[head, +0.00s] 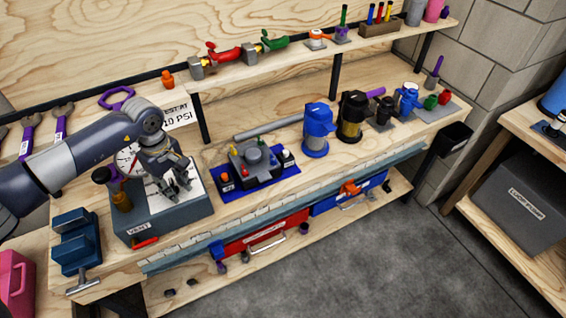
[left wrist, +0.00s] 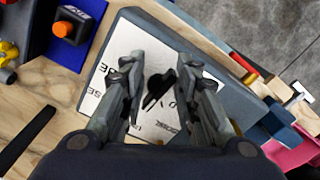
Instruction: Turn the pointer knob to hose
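The pointer knob (left wrist: 159,88) is a small black knob on a white plate (left wrist: 140,45) in the left wrist view. The plate tops a blue-grey box (head: 165,215) on the bench; its lettering is only partly visible, so I cannot tell which word the pointer faces. My left gripper (head: 178,188) points down over this plate and hides the knob in the head view. In the left wrist view my left gripper (left wrist: 158,68) is open, with one finger on each side of the knob and visible gaps between. My right gripper is not in view.
A gauge (head: 127,158) and a brass fitting (head: 121,201) stand at the box's left; a red lever (head: 145,242) is at its front. A blue vise (head: 76,241) is left. A blue mat (head: 222,194) with a valve block (head: 254,160) lies right.

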